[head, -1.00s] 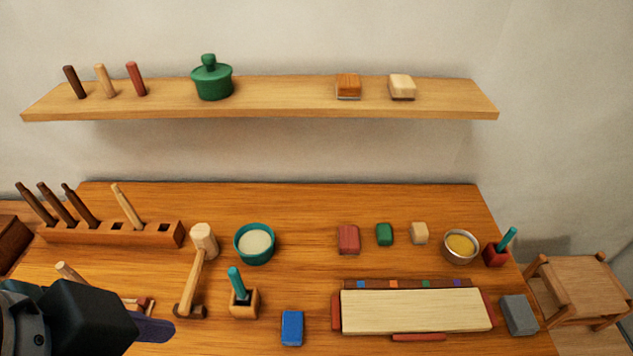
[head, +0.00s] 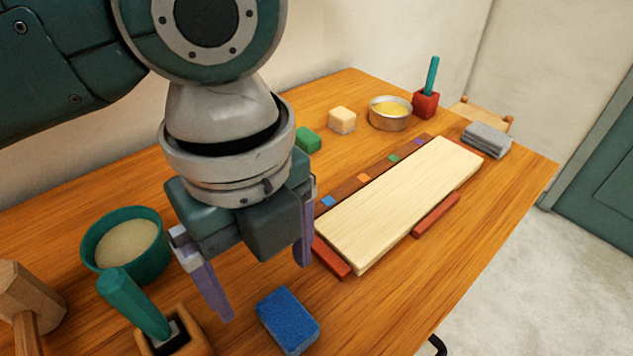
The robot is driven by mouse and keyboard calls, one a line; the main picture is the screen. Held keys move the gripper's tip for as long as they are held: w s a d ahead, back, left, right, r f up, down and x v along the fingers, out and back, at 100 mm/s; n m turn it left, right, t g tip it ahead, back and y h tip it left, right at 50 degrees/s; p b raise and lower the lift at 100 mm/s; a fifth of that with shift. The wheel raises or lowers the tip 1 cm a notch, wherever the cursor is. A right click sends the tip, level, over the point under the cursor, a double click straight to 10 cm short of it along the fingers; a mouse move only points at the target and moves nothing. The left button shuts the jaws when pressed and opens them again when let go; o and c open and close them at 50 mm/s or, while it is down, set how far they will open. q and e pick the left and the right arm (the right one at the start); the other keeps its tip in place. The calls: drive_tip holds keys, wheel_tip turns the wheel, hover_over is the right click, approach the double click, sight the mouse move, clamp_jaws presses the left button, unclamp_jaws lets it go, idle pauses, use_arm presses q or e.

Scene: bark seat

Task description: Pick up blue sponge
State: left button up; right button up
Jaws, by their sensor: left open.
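The blue sponge (head: 288,320) lies flat on the wooden table near its front edge, in the lower middle of the head view. My left gripper (head: 262,288) hangs above the table, just behind and to the left of the sponge. Its two purple fingers are spread apart with nothing between them, and they do not touch the sponge. The sponge's top is in plain view. My right gripper does not show.
A pale board (head: 400,205) with red blocks at its edges lies right of the sponge. A teal bowl (head: 125,245), a wooden holder with a teal handle (head: 135,303) and a mallet (head: 28,300) stand left. A grey cloth (head: 487,140) lies at the far right.

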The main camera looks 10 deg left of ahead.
sight(278, 305)
use_arm(q)
drive_tip(key=f, duration=0.3)
drive_tip(key=shift+d+f, duration=0.2)
drive_tip(key=f, duration=0.2)
drive_tip(key=w+f+b, duration=0.1)
drive_tip(key=f, duration=0.1)
drive_tip(key=shift+w+a+f, duration=0.15)
drive_tip(key=shift+f, duration=0.45)
drive_tip(key=c, duration=1.3)
drive_tip(key=shift+r, duration=0.1)
